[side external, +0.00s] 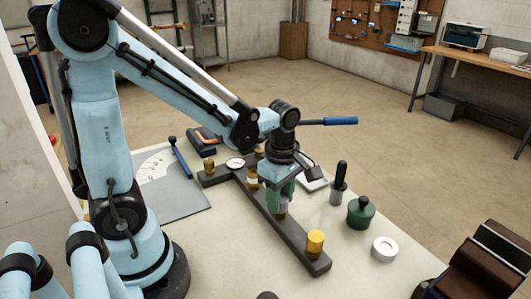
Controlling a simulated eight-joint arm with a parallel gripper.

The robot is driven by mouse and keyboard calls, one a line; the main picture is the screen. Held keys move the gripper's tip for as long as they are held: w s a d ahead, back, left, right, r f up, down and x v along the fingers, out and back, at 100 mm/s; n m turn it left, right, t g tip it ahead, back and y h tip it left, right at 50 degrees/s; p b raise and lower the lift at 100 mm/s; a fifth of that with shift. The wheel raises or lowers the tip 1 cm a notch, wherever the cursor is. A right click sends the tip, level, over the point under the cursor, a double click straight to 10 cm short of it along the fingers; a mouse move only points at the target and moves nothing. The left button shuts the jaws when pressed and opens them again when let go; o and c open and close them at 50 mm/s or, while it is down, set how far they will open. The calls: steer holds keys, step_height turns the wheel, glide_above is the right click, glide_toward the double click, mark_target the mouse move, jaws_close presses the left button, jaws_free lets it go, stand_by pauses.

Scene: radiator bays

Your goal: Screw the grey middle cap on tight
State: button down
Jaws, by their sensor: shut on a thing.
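My gripper (282,208) points straight down over the long dark bar (297,250), a little past its middle. Its greenish jaws are shut on the grey cap, which is mostly hidden between them. A brass fitting (280,216) shows just below the jaws, on the bar. I cannot tell how far the cap sits down on it. A yellow cap (315,241) stands upright on the near end of the bar. Another brass fitting (252,180) stands further back on the bar, with a pale band around it.
A brass fitting (209,165) and a round white gauge (235,163) sit on the rear crosspiece. Right of the bar stand a dark-handled cylinder (339,188), a green bottle (360,212) and a white ring (384,248). A grey board (180,196) lies left.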

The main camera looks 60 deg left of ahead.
steer(key=m, duration=0.4)
steer(key=shift+m, duration=0.4)
steer(key=m, duration=0.3)
steer(key=shift+m, duration=0.4)
steer(key=m, duration=0.3)
steer(key=shift+m, duration=0.4)
steer(key=m, duration=0.3)
steer(key=shift+m, duration=0.3)
steer(key=m, duration=0.3)
steer(key=shift+m, duration=0.4)
steer(key=m, duration=0.3)
steer(key=shift+m, duration=0.3)
steer(key=m, duration=0.3)
steer(key=shift+f+m, duration=0.1)
steer(key=shift+m, duration=0.3)
steer(key=m, duration=0.4)
